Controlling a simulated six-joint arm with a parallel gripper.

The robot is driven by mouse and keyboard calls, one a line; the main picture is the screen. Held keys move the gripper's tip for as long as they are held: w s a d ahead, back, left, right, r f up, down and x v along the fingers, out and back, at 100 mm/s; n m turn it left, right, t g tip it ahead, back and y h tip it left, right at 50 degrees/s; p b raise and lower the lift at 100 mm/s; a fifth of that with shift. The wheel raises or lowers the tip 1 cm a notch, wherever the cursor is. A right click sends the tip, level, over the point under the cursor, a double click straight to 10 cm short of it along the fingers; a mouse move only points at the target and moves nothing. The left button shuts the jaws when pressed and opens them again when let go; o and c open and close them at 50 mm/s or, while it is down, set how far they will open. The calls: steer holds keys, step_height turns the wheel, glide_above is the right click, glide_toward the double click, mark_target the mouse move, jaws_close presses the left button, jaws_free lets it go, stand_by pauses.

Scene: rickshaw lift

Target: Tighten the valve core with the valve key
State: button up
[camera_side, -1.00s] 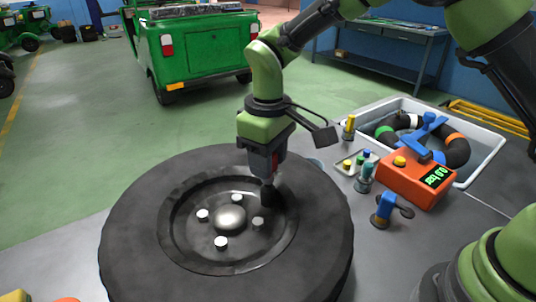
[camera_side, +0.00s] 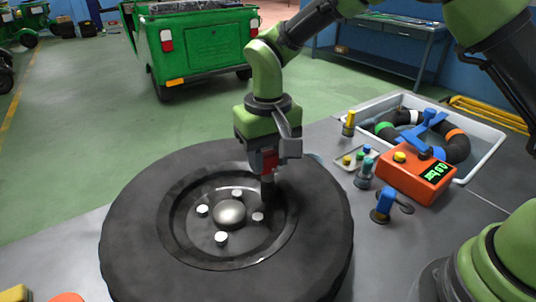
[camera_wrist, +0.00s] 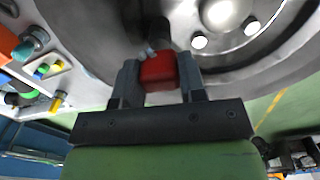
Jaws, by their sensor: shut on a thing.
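The large black wheel (camera_side: 130,235) lies flat on the grey bench, with a round metal hub (camera_side: 230,214) and several bright bolts. My gripper (camera_side: 268,168) points down over the inner rim, on the right of the hub. It is shut on the red valve key (camera_wrist: 158,72), whose handle sits between the two fingers in the wrist view. The key's dark shaft (camera_wrist: 155,33) reaches down toward the rim. The valve and valve core are hidden behind the key and gripper, so I cannot tell how they engage.
Right of the wheel are an orange gauge box (camera_side: 415,178) with a lit display, a blue tool (camera_side: 384,206), a small tray (camera_side: 346,166) of caps and a white tub (camera_side: 487,145) holding a black tube. A green rickshaw (camera_side: 203,47) stands behind.

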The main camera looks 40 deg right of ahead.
steer(key=m, duration=0.6)
steer(key=shift+m, duration=0.4)
steer(key=m, duration=0.5)
steer(key=o, duration=0.8)
